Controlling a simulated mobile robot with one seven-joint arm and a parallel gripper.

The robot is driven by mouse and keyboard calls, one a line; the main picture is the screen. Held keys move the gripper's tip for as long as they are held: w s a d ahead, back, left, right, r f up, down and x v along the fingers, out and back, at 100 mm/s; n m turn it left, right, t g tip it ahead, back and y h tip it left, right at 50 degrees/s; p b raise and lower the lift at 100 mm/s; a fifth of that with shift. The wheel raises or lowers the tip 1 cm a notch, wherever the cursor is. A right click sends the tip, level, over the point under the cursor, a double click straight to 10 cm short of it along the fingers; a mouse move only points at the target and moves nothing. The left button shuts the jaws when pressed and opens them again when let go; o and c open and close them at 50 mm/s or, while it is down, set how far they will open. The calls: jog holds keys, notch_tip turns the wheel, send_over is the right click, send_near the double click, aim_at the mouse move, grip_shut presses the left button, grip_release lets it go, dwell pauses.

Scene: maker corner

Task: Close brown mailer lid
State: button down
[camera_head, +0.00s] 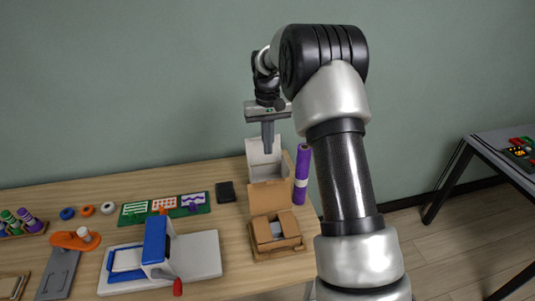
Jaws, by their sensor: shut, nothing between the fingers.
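The brown mailer (277,236) stands near the right end of the wooden table. Its lid (269,196) is open and leans up and back behind the box. Something grey shows inside the opening. A white box (264,171) with a raised lid stands just behind the brown mailer. My gripper (267,151) points down above the white box, with its fingers together and empty. It is above and behind the brown lid in the picture and appears apart from it. My fingertips overlap the white box's lid in view, so I cannot tell how far they are from it.
A purple roll (302,172) stands upright right of the boxes. A small black block (225,192) lies to their left. A blue press with a red-tipped handle (156,247) stands on a grey plate left of the mailer. Green boards (164,208) lie behind it.

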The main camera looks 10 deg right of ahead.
notch_tip(320, 180, down, 9)
jog(key=s, duration=0.1)
jog(key=s+r, duration=0.1)
jog(key=s+p, duration=0.1)
jog(key=s, duration=0.1)
jog(key=shift+s+r, duration=0.1)
jog(key=shift+r, duration=0.3)
jog(key=shift+f, duration=0.1)
